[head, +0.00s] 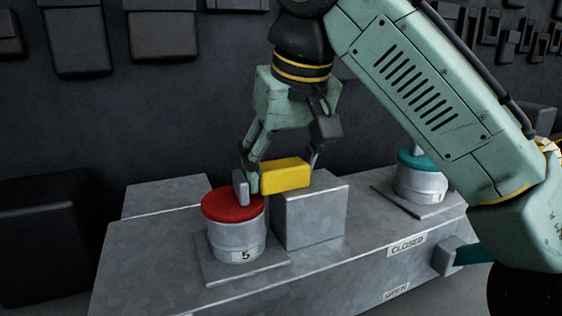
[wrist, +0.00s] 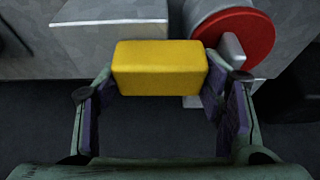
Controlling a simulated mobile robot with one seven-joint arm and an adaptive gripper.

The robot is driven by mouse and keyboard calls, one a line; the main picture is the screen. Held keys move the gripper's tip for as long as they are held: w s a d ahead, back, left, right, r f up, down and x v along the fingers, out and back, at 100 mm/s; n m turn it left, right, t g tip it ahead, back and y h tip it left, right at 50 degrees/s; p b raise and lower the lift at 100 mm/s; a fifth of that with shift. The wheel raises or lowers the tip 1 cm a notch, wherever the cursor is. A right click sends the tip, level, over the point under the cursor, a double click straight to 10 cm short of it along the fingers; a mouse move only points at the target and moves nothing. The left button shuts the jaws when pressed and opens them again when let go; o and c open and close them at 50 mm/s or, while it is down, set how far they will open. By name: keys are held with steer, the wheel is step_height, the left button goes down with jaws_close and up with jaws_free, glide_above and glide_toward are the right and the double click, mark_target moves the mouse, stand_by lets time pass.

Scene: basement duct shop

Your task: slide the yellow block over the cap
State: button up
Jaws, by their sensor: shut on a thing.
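The yellow block (head: 286,176) is a plain rectangular bar, held level between the fingers of my gripper (head: 281,170). In the wrist view the yellow block (wrist: 160,68) spans the space between the finger pads of my gripper (wrist: 158,98). In the head view it appears at the top of a grey metal box; whether it touches the box is unclear. The red cap (head: 228,206) sits on a grey drum marked 5, left of the block, with an upright grey tab (head: 239,188). The red cap (wrist: 252,38) shows at upper right in the wrist view, beside the block.
The grey metal box (head: 318,220) stands right beside the drum (head: 236,240). A second drum with a teal lid (head: 420,159) stands farther right. Labels CLOSED and OPEN (head: 397,290) mark the bench front, near a teal handle (head: 470,253). A dark wall lies behind.

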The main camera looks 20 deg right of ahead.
steer(key=o, duration=1.7)
steer(key=shift+a, duration=0.2)
